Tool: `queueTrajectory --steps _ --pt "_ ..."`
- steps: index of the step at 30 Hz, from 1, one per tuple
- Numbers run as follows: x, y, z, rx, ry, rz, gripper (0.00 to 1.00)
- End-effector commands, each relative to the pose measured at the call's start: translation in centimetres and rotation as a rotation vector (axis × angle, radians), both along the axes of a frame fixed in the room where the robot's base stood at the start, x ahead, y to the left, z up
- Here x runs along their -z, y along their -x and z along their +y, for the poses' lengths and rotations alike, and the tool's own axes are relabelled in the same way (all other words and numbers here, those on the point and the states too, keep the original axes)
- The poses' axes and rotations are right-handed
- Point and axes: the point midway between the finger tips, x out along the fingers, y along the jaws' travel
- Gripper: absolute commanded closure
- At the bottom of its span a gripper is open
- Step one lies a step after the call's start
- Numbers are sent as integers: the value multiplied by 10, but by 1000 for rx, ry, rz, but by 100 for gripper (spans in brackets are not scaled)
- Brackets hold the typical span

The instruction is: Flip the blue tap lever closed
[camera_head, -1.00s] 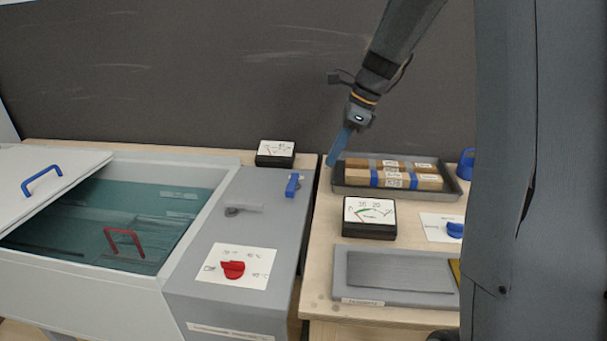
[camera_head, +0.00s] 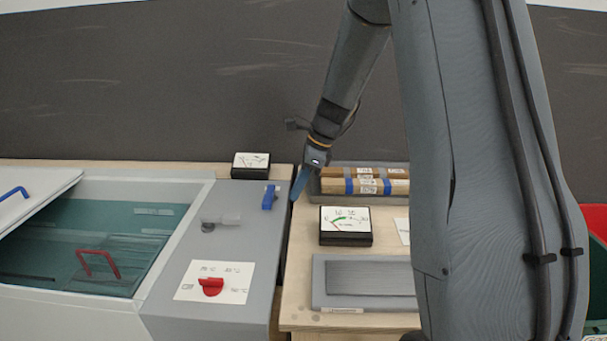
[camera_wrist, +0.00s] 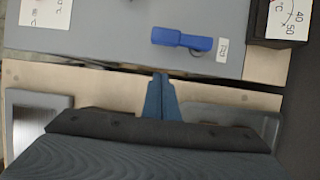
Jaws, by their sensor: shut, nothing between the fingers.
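The blue tap lever (camera_head: 269,197) sits on the grey top of the water bath unit, near its right edge. In the wrist view the blue lever (camera_wrist: 182,40) lies lengthwise across the picture, ahead of the fingertips and apart from them, with a small white label beside its right end. My gripper (camera_head: 294,197) is to the right of the lever in the head view, pointing down, its blue fingers together and empty. In the wrist view my gripper (camera_wrist: 158,76) shows its two blue fingers closed side by side.
A grey lever (camera_head: 221,221) and a red knob (camera_head: 211,286) sit on the same unit. A gauge (camera_head: 251,165) stands behind the blue lever. Left is the open water bath (camera_head: 90,235).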

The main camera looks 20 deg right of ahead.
Motion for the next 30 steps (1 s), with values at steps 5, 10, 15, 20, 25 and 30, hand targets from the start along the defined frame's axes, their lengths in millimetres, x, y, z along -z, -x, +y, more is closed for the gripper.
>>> queueTrajectory --steps 5,10,15,20,25,30 --pt "13 -7 21 -4 1 0 100" --pt "13 -14 37 -3 0 -1 100" --pt "13 -17 43 -1 0 -1 100" --pt "14 -17 43 -1 1 0 100" --pt "14 -17 42 0 1 0 100" --pt "13 -16 41 28 0 0 100"
